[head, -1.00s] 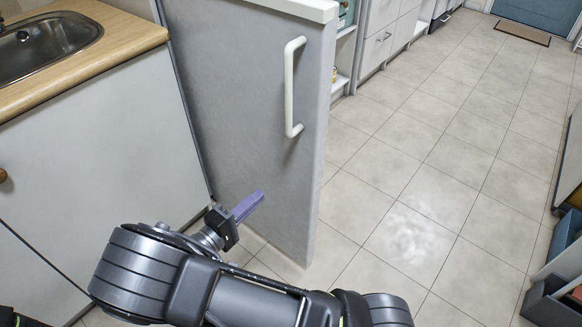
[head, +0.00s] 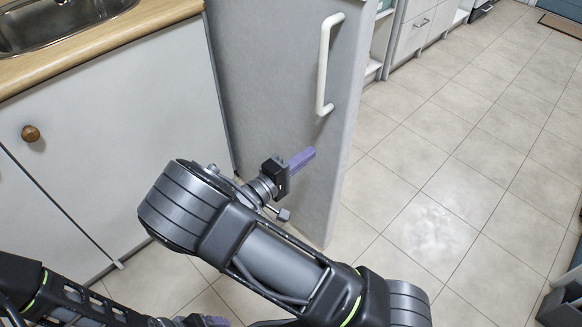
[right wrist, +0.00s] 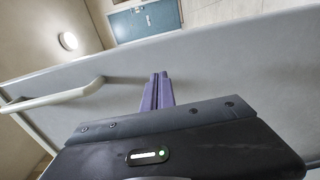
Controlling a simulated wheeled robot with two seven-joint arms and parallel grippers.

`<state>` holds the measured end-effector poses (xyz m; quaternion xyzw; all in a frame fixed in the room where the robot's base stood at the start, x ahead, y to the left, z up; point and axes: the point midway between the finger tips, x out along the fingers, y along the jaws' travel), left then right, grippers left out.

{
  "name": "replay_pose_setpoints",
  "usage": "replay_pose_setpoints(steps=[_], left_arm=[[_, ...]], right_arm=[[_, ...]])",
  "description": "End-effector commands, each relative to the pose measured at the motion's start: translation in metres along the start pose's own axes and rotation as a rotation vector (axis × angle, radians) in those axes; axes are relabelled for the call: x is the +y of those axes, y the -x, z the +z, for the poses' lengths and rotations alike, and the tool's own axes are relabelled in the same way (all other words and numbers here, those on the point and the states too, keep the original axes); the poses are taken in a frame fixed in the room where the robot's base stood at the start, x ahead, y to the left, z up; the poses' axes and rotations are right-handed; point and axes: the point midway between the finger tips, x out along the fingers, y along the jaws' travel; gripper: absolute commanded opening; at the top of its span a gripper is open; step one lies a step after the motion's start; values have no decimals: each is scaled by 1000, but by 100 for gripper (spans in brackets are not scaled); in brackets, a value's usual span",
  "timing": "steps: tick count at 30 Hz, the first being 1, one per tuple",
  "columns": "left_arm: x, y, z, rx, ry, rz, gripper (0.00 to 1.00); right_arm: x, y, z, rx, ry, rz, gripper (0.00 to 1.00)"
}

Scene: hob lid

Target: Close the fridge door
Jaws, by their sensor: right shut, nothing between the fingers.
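The fridge door (head: 276,75) is a tall grey panel with a white bar handle (head: 325,65). It stands at an angle to the white cabinet front on its left; its right side edge faces the open floor. My right gripper (head: 304,158) has purple fingers, shut and empty, in front of the door face below the handle. In the right wrist view, the fingers (right wrist: 158,90) point at the grey door panel (right wrist: 215,70), with the handle (right wrist: 55,97) to their left; I cannot tell whether they touch it. My left gripper (head: 216,321) barely shows at the bottom edge, mostly cut off.
A wooden worktop (head: 120,48) with a steel sink (head: 60,20) is at the upper left, above a white cabinet (head: 110,120) with a round brown knob (head: 31,133). Tiled floor (head: 440,190) is clear to the right. Dark bins (head: 565,300) stand at the lower right edge.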

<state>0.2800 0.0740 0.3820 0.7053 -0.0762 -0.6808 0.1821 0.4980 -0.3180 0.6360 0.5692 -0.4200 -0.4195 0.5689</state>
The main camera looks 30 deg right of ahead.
Motion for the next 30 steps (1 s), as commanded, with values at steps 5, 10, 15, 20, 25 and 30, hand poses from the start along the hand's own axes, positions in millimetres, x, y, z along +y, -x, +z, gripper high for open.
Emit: replay_pose_setpoints(steps=[5, 10, 15, 20, 25, 30], left_arm=[[-1, -4, 0, 0, 0, 0, 83], [-2, -5, 0, 0, 1, 0, 83], [-2, -5, 0, 0, 1, 0, 83], [-2, -5, 0, 0, 1, 0, 83], [-2, -5, 0, 0, 1, 0, 83], [-2, -4, 0, 0, 1, 0, 83]], right_arm=[[-1, -30, 1, -2, 1, 0, 0], [-1, -43, 0, 0, 1, -1, 0], [0, -45, 0, 0, 0, -1, 0], [0, -45, 0, 0, 1, -1, 0], [0, -45, 1, 2, 1, 0, 0], [0, -49, 3, 13, 3, 1, 0]])
